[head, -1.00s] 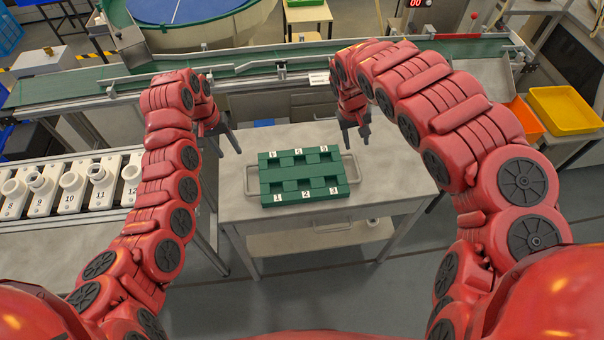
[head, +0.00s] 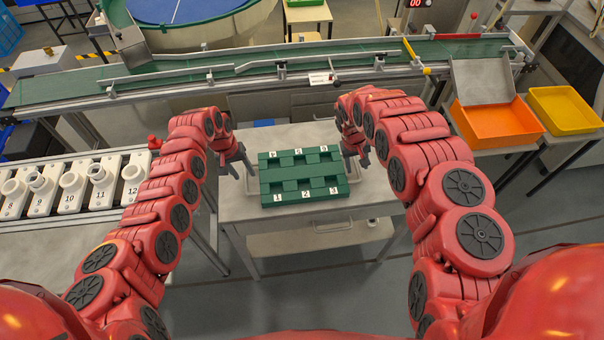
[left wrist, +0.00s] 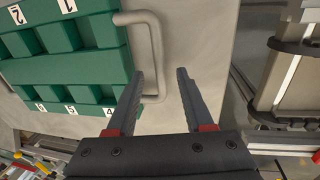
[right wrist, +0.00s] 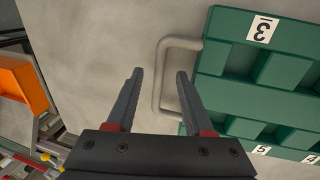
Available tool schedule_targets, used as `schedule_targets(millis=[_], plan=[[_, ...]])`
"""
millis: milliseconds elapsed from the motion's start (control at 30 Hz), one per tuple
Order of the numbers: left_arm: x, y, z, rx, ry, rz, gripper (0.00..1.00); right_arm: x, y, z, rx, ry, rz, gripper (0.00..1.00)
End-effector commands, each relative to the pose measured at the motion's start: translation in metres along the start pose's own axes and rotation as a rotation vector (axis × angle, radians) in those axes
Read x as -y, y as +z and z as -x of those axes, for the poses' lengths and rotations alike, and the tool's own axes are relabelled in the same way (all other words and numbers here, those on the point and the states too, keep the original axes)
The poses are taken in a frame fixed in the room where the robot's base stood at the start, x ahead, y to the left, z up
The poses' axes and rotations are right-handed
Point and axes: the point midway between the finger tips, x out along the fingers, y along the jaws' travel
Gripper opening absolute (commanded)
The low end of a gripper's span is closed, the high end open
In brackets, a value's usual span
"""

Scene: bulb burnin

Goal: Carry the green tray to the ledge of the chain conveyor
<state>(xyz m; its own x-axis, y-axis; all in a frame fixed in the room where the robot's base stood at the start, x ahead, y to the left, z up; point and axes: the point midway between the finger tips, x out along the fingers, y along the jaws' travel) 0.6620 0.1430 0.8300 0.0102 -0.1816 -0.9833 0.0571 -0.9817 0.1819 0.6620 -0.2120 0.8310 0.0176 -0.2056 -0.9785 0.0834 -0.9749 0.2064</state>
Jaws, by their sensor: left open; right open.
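The green tray (head: 302,184), with numbered compartments that look empty, lies flat on a grey table (head: 385,205). It has a grey handle at each end. My left gripper (head: 242,172) is open by the left handle; in the left wrist view its fingers straddle the handle bar (left wrist: 155,55). My right gripper (head: 356,160) is open by the right handle; in the right wrist view the handle bar (right wrist: 160,80) lies between its fingers. Neither gripper is closed on a handle. At left, numbered white sockets (head: 70,185) in a row look like the chain conveyor, with a flat grey ledge (head: 80,240) before it.
A long green belt conveyor (head: 170,85) with metal rails runs behind the table. An orange bin (head: 497,122) and a yellow bin (head: 565,110) stand at the right. A gap separates the table from the left conveyor. The floor in front is clear.

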Motion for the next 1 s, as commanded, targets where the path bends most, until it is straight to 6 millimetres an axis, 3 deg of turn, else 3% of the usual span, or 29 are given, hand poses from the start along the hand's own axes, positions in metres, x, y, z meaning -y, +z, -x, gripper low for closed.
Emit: schedule_targets(millis=[200, 500, 800, 1000], plan=[[0.0006, 0.0008, -0.0117, 0.002, 0.0, 0.002, 0.52, -0.0003, 0.0016, -0.0129, 0.004, 0.0, -0.001, 0.52], [0.0002, 0.0003, -0.0126, 0.0, 0.001, 0.002, 0.52, -0.0005, 0.001, -0.0132, 0.002, 0.001, -0.001, 0.52], [0.0002, 0.0002, -0.0124, 0.0, 0.001, 0.002, 0.0, -0.0004, 0.0008, -0.0131, 0.001, 0.0, -0.001, 0.0], [0.0002, 0.0002, -0.0124, 0.0, 0.001, 0.002, 0.0, -0.0004, 0.0006, -0.0129, 0.001, 0.001, -0.001, 0.0]])
